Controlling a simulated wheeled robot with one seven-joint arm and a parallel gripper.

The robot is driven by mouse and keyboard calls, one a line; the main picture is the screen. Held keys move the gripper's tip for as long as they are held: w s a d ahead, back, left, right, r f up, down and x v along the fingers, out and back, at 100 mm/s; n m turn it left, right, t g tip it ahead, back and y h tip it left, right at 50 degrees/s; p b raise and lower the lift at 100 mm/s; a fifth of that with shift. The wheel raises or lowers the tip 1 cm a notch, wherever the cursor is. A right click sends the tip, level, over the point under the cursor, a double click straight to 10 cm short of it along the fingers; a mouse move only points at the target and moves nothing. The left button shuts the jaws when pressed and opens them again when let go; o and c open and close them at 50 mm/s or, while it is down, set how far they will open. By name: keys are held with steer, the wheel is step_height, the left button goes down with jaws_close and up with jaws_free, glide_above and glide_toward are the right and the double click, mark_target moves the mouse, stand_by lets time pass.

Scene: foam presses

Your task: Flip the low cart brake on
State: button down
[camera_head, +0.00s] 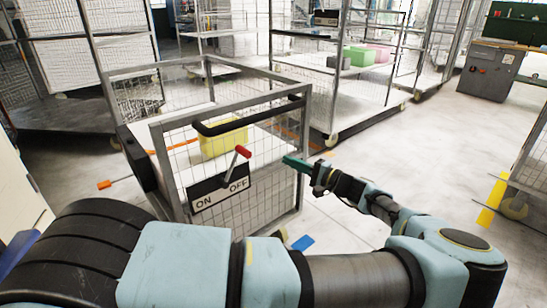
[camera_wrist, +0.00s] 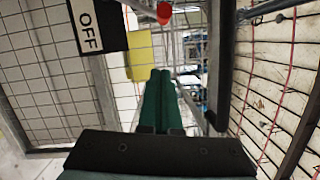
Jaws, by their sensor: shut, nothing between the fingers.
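The low cart (camera_head: 304,140) is a wire-mesh cart with a black push bar (camera_head: 225,126). On its near side is a brake plate (camera_head: 208,195) marked ON at left and OFF at right. The brake lever (camera_head: 243,152) has a red tip and leans up to the right, toward the OFF side. My gripper (camera_head: 288,160) has green fingers, shut and empty, to the right of the lever and apart from it. In the wrist view, the shut fingers (camera_wrist: 160,72) point toward the red lever tip (camera_wrist: 164,13), with the OFF label (camera_wrist: 88,25) at upper left.
A yellow bin (camera_head: 222,142) sits inside the cart. Taller mesh carts stand behind, one with green (camera_head: 359,56) and pink (camera_head: 382,53) bins. A workbench (camera_head: 490,70) is at the far right. Open floor (camera_head: 420,135) lies right of the low cart.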

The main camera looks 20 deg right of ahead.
steer(key=w+a+r+p, duration=0.1)
steer(key=w+a+p, duration=0.4)
steer(key=a, duration=0.4)
steer(key=shift+w+a, duration=0.2)
steer(key=shift+r, duration=0.1)
